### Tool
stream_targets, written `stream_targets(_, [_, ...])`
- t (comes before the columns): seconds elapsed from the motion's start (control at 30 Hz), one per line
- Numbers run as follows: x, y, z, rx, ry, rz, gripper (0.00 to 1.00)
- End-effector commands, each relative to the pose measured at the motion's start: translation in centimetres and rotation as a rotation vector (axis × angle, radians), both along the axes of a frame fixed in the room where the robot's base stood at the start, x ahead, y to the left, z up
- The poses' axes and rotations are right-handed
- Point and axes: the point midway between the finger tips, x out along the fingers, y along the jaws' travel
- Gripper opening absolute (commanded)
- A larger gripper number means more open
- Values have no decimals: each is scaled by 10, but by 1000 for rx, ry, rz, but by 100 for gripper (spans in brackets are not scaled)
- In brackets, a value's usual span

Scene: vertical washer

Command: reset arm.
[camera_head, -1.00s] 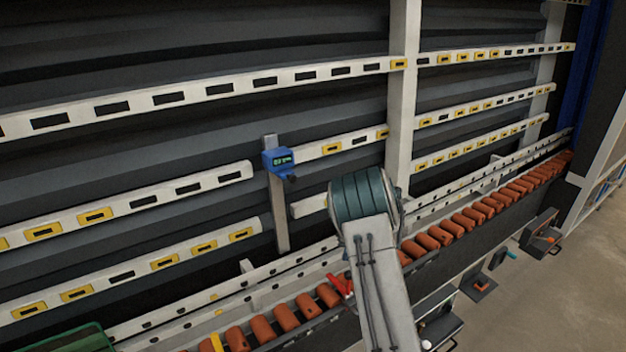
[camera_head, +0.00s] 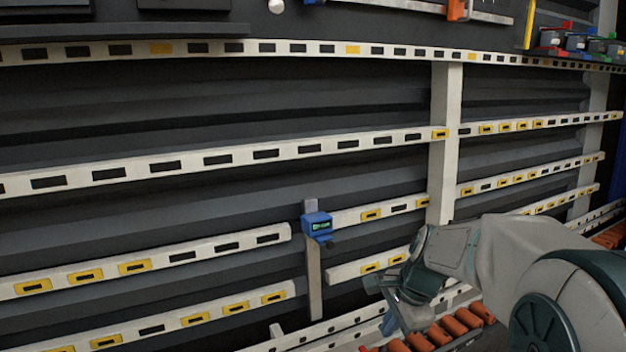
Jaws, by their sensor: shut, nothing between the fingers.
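My arm reaches in from the lower right of the head view, its white and dark teal links bent toward the rack. My gripper (camera_head: 392,312) is at the end of the arm, low and right of centre, pointing down in front of the rack's lower part. It looks shut, with nothing seen in it. My wrist hides part of it, and the fingertips are small and dark.
A blue device with a green display (camera_head: 318,226) is on a grey upright left of my gripper. White slotted rails (camera_head: 240,157) cross the dark wall. Orange rollers (camera_head: 455,326) lie below my arm.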

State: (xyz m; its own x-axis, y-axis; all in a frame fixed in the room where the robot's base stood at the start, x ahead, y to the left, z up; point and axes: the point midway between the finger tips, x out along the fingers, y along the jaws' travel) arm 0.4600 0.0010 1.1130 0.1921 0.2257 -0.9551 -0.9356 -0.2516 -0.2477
Motion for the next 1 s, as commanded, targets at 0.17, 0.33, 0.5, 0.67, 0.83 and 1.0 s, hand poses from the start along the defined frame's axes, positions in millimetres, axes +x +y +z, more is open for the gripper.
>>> stream_targets(0.17, [-56,5,21,-128,-107,366,0])
stream_targets(0.33, [-106,7,28,-276,-187,718,0])
stream_targets(0.5, [-146,4,27,-418,-232,1014,0])
stream_targets(0.67, [-166,1,24,-499,-245,1176,0])
stream_targets(0.83, [-172,-1,22,-524,-245,1225,0])
stream_targets(1.0, [-171,-1,22,-522,-245,1224,0])
